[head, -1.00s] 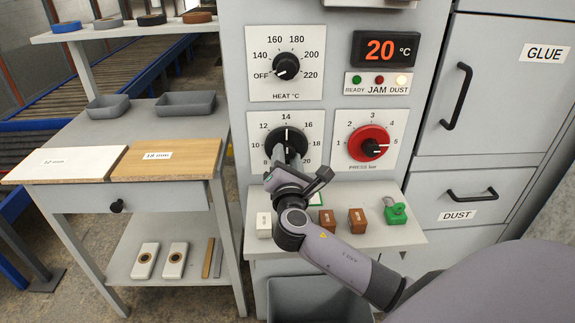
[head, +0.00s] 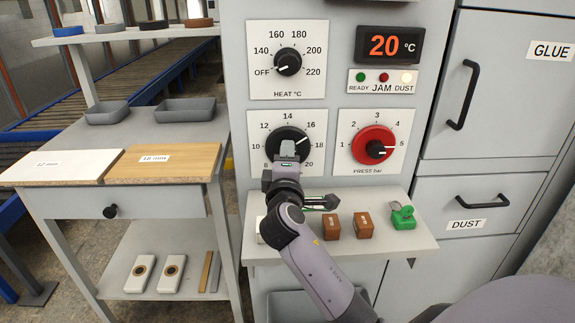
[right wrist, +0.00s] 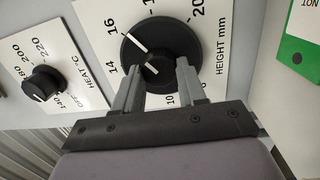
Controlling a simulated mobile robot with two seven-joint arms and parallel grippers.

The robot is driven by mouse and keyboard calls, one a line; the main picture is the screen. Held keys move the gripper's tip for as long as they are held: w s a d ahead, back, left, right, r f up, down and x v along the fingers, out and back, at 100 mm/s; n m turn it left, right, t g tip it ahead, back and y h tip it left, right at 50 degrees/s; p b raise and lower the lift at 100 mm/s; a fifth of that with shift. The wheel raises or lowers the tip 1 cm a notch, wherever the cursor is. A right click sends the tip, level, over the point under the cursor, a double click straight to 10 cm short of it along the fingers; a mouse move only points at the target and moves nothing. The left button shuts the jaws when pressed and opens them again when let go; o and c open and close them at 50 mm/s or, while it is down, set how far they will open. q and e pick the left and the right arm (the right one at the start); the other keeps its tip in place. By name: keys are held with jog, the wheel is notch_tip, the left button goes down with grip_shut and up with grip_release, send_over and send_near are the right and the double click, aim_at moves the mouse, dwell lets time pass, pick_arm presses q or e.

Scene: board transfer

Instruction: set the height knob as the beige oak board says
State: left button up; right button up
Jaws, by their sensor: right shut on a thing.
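The height knob (head: 289,138) is a large black dial on the white HEIGHT mm plate. It also shows in the right wrist view (right wrist: 150,32), its white line pointing near 16, perhaps slightly past it towards 18. My right gripper (head: 287,152) is shut on this knob; in the right wrist view its fingers (right wrist: 158,80) straddle the knob's raised middle. The beige oak board (head: 185,168) lies on the side table, its label reading 18 mm. My left gripper is not in view.
A white board (head: 75,167) labelled 12 mm lies left of the oak one. The red press knob (head: 372,146) is right of the height knob; the heat knob (head: 288,62) is above. Brown blocks (head: 348,225) and a green thing (head: 402,215) stand on the ledge below.

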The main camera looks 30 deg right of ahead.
jog(key=shift+r+m+g+b, duration=0.15)
jog(key=shift+m+b, duration=0.4)
jog(key=shift+m, duration=1.15)
jog(key=shift+f+m+g+b, duration=0.15)
jog(key=shift+m+b, duration=0.35)
jog(key=shift+m, duration=1.2)
jog(key=shift+r, duration=0.1)
jog(key=o, duration=1.1)
jog(key=shift+c, duration=0.2)
